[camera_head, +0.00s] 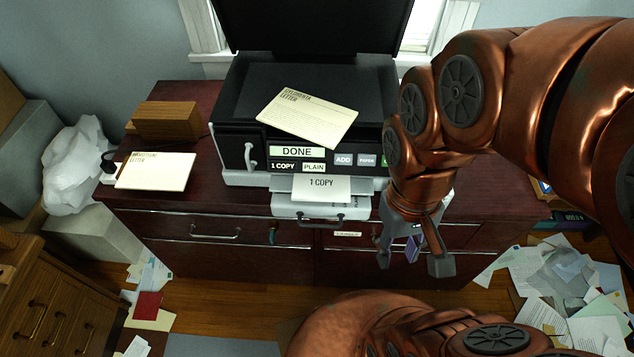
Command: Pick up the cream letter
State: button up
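Two cream letters are in view. One cream letter (307,120) lies tilted on the front of the black printer (240,150), above the DONE display. The other cream letter (155,172) lies flat on the dark red cabinet top, left of the printer. Both have the word LETTER printed on them; the word above it is hard to read. My gripper (412,261) points down in front of the cabinet, right of the printer's paper tray. Its fingers are apart, and it touches neither letter. A small purple piece (413,248) shows between the fingers; I cannot tell what it is.
The printer lid (310,25) stands raised. A wooden block (166,120) stands behind the left letter. Loose papers (565,290) litter the floor at right. A wooden drawer unit (55,300) stands lower left.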

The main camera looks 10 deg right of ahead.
aim_at(322, 122)
jog(key=z, duration=0.2)
jog(key=k, duration=0.6)
jog(key=u, duration=1.05)
